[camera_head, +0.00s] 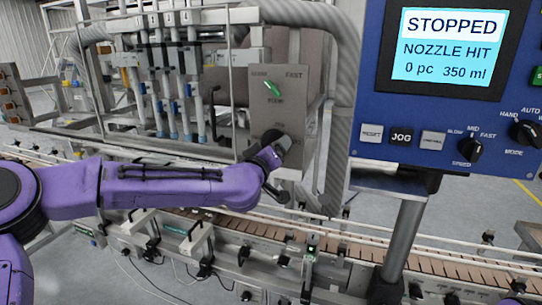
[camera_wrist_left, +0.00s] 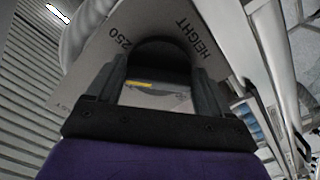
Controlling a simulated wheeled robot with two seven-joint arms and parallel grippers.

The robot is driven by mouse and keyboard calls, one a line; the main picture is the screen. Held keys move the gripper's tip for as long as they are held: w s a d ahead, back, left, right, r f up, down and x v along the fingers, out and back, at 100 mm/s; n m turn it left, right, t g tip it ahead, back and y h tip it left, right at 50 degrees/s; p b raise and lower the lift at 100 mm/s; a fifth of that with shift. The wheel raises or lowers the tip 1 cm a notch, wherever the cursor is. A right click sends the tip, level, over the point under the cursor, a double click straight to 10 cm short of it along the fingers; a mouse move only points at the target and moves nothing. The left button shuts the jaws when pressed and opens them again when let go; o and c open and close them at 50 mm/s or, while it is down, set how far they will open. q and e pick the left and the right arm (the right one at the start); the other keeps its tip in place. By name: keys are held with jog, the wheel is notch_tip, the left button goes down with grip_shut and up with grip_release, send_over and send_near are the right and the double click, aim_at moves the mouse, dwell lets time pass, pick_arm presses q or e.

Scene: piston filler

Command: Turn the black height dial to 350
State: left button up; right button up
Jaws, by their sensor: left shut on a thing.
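The black height dial (camera_head: 270,136) is on the lower part of a grey plate, mostly hidden behind my gripper in the head view. In the left wrist view the dial (camera_wrist_left: 160,54) is a dark round shape between my two fingers, with "HEIGHT" and "250" printed on the plate beside it. My left gripper (camera_head: 276,146) is shut on the dial; it also shows in the left wrist view (camera_wrist_left: 158,75). The dial's pointer and the 350 mark cannot be made out. My right gripper is not in view.
A green knob (camera_head: 272,89) sits above the dial on the same plate. A blue control panel (camera_head: 365,100) at the right has a screen (camera_head: 447,47) reading "STOPPED, NOZZLE HIT, 0 pc 350 ml". Nozzles (camera_head: 165,90) stand left of the plate. A conveyor (camera_head: 400,262) runs below.

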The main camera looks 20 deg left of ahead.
pick_arm(q)
jog(key=shift+d+r+n+b, duration=0.1)
jog(key=shift+n+b, duration=0.8)
jog(key=shift+n, duration=1.1)
jog(key=shift+d+n+b, duration=0.1)
jog(key=shift+n+b, duration=0.8)
jog(key=shift+n, duration=1.1)
jog(key=o, duration=0.9)
jog(key=shift+a, duration=0.1)
jog(key=shift+o, duration=0.2)
jog(key=s+b, duration=0.3)
jog(key=s, duration=0.7)
jog(key=shift+s+a, duration=0.2)
jog(key=shift+s, duration=0.1)
jog(key=shift+n, duration=0.3)
